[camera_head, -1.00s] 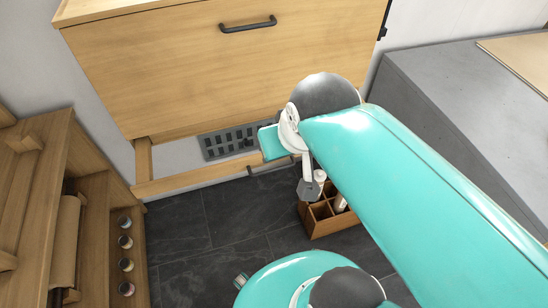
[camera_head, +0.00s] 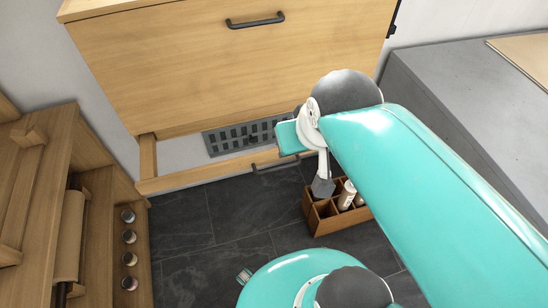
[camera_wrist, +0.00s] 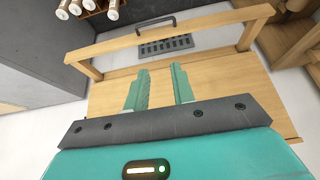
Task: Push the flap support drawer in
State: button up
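The flap support drawer (camera_head: 207,172) is pulled out under the cabinet's large wooden flap panel (camera_head: 235,70). Its front rail has a dark bar handle, and the open frame shows a grey slotted plate (camera_head: 240,136) below. In the wrist view the drawer front (camera_wrist: 190,31) crosses the top, with its handle (camera_wrist: 155,22) beyond the fingers. My gripper (camera_wrist: 163,78) is open and empty, its two teal fingers apart over a wooden panel, pointing toward the drawer front. I see no contact with the drawer front. In the head view my arm hides the right end of the drawer.
A wooden caddy with bottles (camera_head: 322,222) stands on the dark floor right of the drawer front. A wooden rack (camera_head: 95,205) is at the left and a grey counter (camera_head: 465,105) at the right. Dark floor before the drawer is partly clear.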

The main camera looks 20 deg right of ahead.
grip_shut()
jog(key=w+d+f+m+y, duration=0.45)
jog(key=d+f+m, duration=0.3)
jog(key=f, duration=0.25)
jog(key=w+d+f+m+y, duration=0.45)
jog(key=d+f+m, duration=0.25)
jog(key=f+m, duration=0.3)
jog(key=s+d+f+m+t+h, duration=0.2)
jog(key=d+f+m+t+h, duration=0.4)
jog(key=d+m, duration=0.4)
jog(key=s+d+f+m+t+h, duration=0.25)
jog(key=d+f+m+t, duration=0.35)
jog(key=d+f+m, duration=0.45)
jog(key=w+d+r+n, duration=0.1)
jog(key=w+r+n, duration=0.1)
jog(key=w, duration=1.2)
jog(key=shift+d+r, duration=0.15)
jog(key=shift+d, duration=0.1)
